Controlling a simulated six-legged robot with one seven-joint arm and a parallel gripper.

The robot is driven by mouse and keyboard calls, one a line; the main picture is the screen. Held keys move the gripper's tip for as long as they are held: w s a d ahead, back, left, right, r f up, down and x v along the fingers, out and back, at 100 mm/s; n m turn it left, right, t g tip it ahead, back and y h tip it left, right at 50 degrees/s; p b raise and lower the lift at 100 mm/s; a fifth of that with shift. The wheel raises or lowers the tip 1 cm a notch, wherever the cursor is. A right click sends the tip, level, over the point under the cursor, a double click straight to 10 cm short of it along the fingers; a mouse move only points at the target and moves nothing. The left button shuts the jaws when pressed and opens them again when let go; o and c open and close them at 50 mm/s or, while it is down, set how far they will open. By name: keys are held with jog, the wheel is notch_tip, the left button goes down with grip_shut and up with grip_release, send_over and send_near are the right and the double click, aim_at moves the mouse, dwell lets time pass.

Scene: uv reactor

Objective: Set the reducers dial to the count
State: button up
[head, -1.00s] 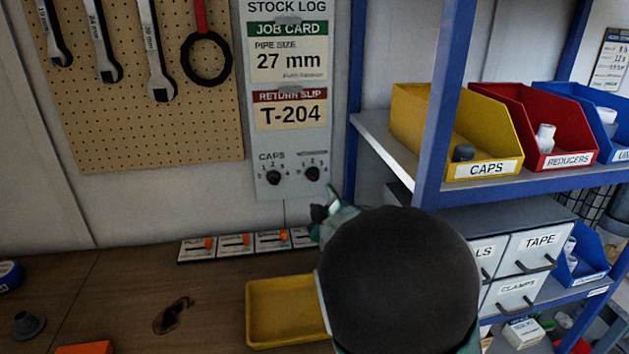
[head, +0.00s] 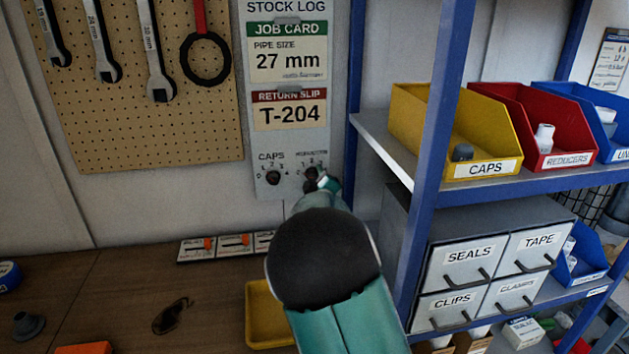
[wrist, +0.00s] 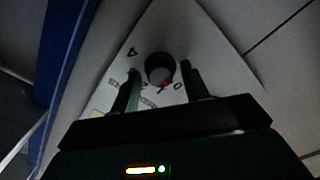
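The stock log panel (head: 288,130) hangs on the wall with two black dials at its bottom. The caps dial (head: 273,178) is the left one. The right dial is the reducers dial (head: 311,174), partly covered by my gripper (head: 322,184).
A yellow CAPS bin (head: 405,117) stands left of the red bin and a blue bin (head: 618,132) right of it. A blue shelf post (head: 437,130) rises right of my arm. Slider plates (head: 235,243) and a yellow tray (head: 262,318) are on the bench below.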

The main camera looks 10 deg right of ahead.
jog(key=c, duration=0.8)
jog(key=shift+o, duration=0.2)
jog(key=shift+m, duration=0.4)
jog(key=shift+d+m, duration=0.1)
jog(key=shift+m, duration=3.4)
jog(key=o, duration=1)
